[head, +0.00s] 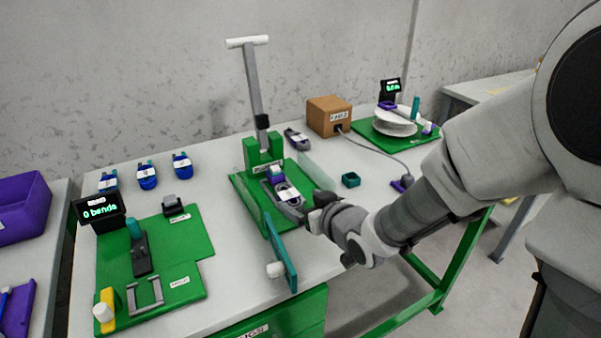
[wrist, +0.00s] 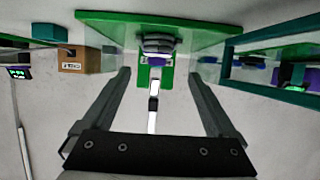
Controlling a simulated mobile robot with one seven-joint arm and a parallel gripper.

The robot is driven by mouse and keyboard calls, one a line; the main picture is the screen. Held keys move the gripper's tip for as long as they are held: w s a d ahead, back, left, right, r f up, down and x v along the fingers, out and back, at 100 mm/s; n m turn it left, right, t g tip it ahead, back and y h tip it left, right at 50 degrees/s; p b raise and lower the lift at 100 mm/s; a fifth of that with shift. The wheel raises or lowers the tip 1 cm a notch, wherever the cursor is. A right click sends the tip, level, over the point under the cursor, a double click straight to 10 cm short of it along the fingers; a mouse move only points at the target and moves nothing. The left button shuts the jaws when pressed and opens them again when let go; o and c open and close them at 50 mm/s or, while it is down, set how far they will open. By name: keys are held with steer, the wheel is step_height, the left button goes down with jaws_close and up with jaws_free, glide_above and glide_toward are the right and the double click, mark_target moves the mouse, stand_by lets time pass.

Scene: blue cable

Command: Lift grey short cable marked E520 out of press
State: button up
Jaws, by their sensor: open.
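The green press (head: 263,152) stands mid-table, its long lever raised with a white handle (head: 247,41) on top. A short grey cable (head: 290,196) with a white label and a purple end piece lies in the press bed; its marking is too small to read. In the wrist view the cable (wrist: 158,45) shows end-on beyond the fingertips, roughly centred between them. My gripper (head: 314,212) is beside the cable's near right end in the head view. In the wrist view my gripper (wrist: 160,78) is open, with nothing between its fingers. Contact is not visible.
A clear panel (head: 318,170) and a teal-edged gate (head: 283,255) flank the press. Another labelled cable (head: 297,140) lies behind it, near a cardboard box (head: 329,116). Blue coiled cables (head: 147,176) and a green bending board (head: 185,240) are left. A small teal block (head: 351,180) is right.

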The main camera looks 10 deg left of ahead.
mark_target(288, 193)
steer(key=x, duration=0.3)
steer(key=shift+b, duration=0.3)
steer(key=b+x, duration=0.1)
steer(key=x, duration=0.1)
steer(key=b+x, duration=0.1)
steer(key=x, duration=0.1)
steer(key=shift+w+d+f, duration=0.1)
steer(key=shift+f, duration=0.2)
steer(key=shift+w+a+f, duration=0.1)
steer(key=shift+w+a, duration=0.2)
steer(key=shift+w, duration=0.15)
steer(key=c, duration=1.3)
steer(key=shift+c, duration=0.8)
steer(key=shift+r, duration=0.2)
